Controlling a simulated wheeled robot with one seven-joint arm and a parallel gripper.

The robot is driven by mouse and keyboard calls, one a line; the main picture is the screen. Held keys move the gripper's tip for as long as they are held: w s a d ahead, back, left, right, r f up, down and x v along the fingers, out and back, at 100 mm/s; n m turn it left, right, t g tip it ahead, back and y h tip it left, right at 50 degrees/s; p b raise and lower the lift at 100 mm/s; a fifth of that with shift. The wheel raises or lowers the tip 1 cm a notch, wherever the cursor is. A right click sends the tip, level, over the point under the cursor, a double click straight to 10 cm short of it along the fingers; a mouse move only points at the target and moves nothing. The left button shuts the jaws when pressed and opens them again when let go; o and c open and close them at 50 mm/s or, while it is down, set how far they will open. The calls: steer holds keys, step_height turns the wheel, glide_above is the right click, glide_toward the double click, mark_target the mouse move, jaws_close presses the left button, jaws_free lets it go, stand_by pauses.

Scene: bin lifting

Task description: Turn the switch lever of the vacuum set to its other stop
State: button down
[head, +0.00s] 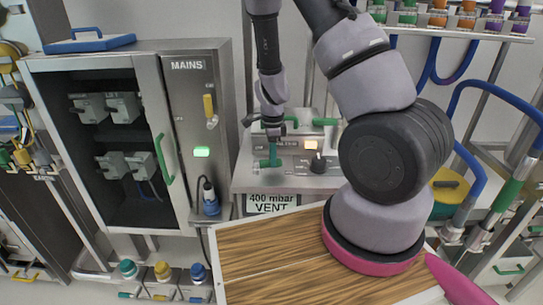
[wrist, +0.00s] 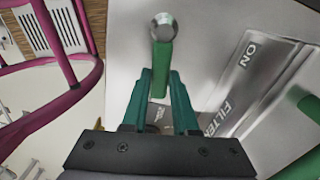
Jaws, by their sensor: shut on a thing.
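The vacuum set (head: 243,182) is a grey box on the bench in the middle of the head view. My gripper (head: 273,160) reaches down to the left part of its front. In the wrist view my gripper (wrist: 160,82) has its two teal fingers shut on the green switch lever (wrist: 162,62). A round metal knob (wrist: 162,27) shows at the lever's far end. The words ON and FILTER are printed on a panel label (wrist: 245,85) to the right of the lever. In the head view the fingers largely hide the lever.
The MAINS cabinet (head: 187,110) stands on the left. A wooden tabletop (head: 270,260) lies in front. Blue pipes (head: 500,97) run at the right.

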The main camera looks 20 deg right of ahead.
steer(key=shift+s+a+m, duration=0.1)
steer(key=shift+s+m, duration=0.25)
steer(key=shift+m, duration=0.55)
steer(key=c, duration=0.7)
jaws_free()
steer(key=shift+s, duration=0.1)
steer(key=shift+r, duration=0.1)
step_height(320, 180, up, 11)
steer(key=shift+f, duration=0.2)
